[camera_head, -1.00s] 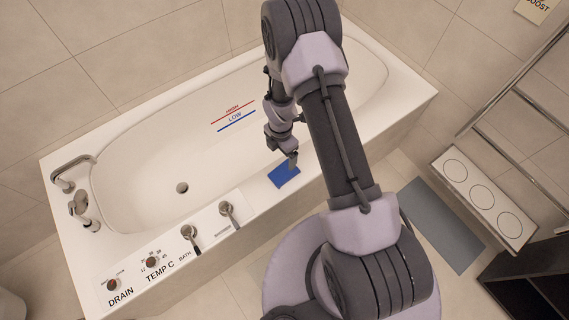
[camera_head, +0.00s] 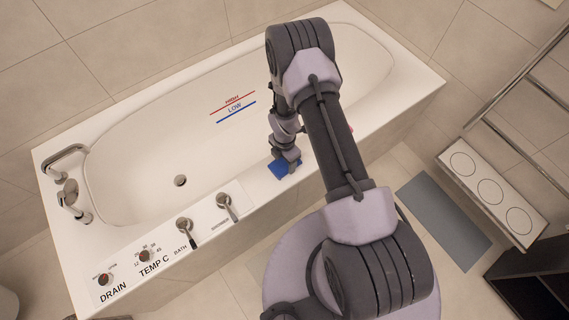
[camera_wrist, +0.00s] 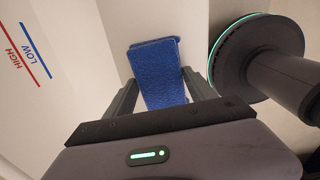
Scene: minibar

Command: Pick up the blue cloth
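The blue cloth (camera_head: 281,170) lies on the near rim of the white bathtub (camera_head: 262,190). My gripper (camera_head: 288,160) is right over it and hides part of it in the head view. In the wrist view the blue cloth (camera_wrist: 158,72) shows between the two spread fingers of my gripper (camera_wrist: 160,80) and reaches past their tips. The fingers stand apart, one on each side of the cloth. I cannot tell whether they touch it.
The tub's tap (camera_head: 68,197) and control levers (camera_head: 226,205) are to the left of the cloth. A white bench with circles (camera_head: 491,191) and a grey mat (camera_head: 443,219) are at the right. A metal rail (camera_head: 515,90) is on the right wall.

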